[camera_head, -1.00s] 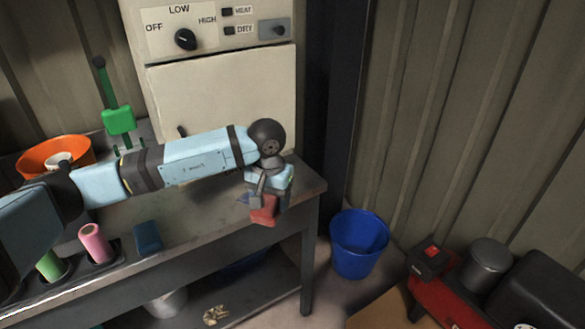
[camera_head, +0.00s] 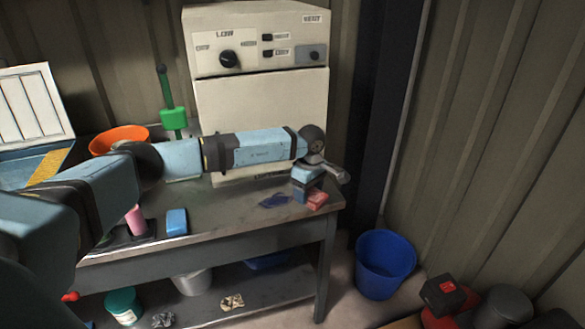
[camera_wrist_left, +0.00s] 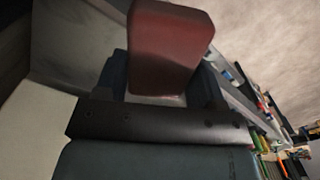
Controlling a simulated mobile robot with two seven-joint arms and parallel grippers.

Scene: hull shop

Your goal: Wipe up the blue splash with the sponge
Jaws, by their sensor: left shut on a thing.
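The blue splash (camera_head: 274,200) is a dark blue patch on the bench top, in front of the beige machine. My left gripper (camera_head: 314,194) is just right of the splash, near the bench's right end. It is shut on the red sponge (camera_head: 318,201), a small block pointing down. I cannot tell whether the sponge touches the bench top. In the left wrist view the sponge (camera_wrist_left: 170,45) sits between the fingers and hides what lies beyond it. My right gripper is not in view.
On the bench (camera_head: 225,213) are a blue block (camera_head: 177,221), a pink cylinder (camera_head: 136,219) in a holder, an orange bowl (camera_head: 119,138) and the beige machine (camera_head: 262,115) behind. A blue bucket (camera_head: 384,265) stands on the floor to the right.

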